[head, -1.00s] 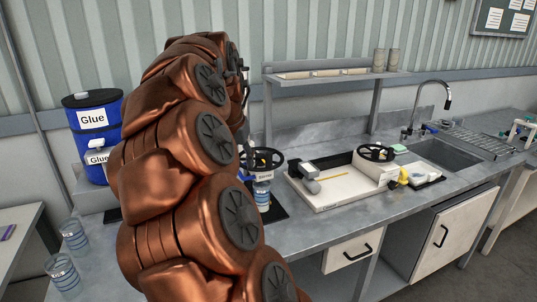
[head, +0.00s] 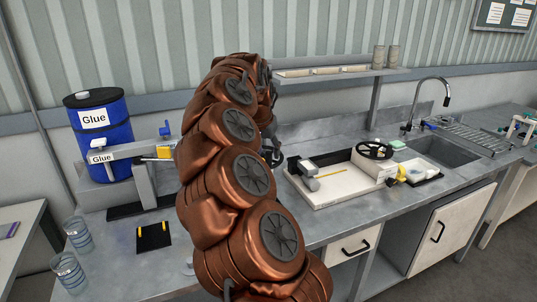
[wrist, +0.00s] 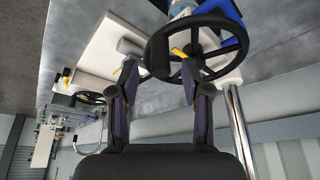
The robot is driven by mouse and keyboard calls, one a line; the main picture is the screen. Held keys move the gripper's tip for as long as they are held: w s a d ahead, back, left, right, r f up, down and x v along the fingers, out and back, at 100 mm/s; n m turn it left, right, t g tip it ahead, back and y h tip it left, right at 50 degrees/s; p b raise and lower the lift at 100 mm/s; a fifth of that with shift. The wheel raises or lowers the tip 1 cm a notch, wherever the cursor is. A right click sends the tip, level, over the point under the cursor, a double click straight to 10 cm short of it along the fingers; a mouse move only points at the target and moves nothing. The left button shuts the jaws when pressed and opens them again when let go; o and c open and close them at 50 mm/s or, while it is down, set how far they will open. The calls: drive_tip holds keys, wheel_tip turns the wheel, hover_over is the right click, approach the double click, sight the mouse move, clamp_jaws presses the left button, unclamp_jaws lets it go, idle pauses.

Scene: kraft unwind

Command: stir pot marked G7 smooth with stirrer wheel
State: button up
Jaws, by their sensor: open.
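In the wrist view a black spoked stirrer wheel (wrist: 205,50) stands just beyond my gripper (wrist: 162,75). The gripper is open, with one finger near the wheel's left rim and the other in front of its spokes; I cannot tell whether they touch it. A piece of a clear vessel (wrist: 181,8) shows behind the wheel, but no G7 mark is readable.
A second black wheel (head: 375,150) sits on a white tray (head: 335,190). Two striped glasses (head: 68,273) stand at the left. A blue glue drum (head: 103,130), a grey stand (head: 143,185) and a black pad (head: 153,237) are left of my arm. A shelf (head: 330,75) hangs behind.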

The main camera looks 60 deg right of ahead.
sight(268, 153)
drive_tip(key=shift+p+x, duration=0.3)
drive_tip(key=shift+x, duration=1.3)
drive_tip(key=shift+c, duration=0.5)
clamp_jaws()
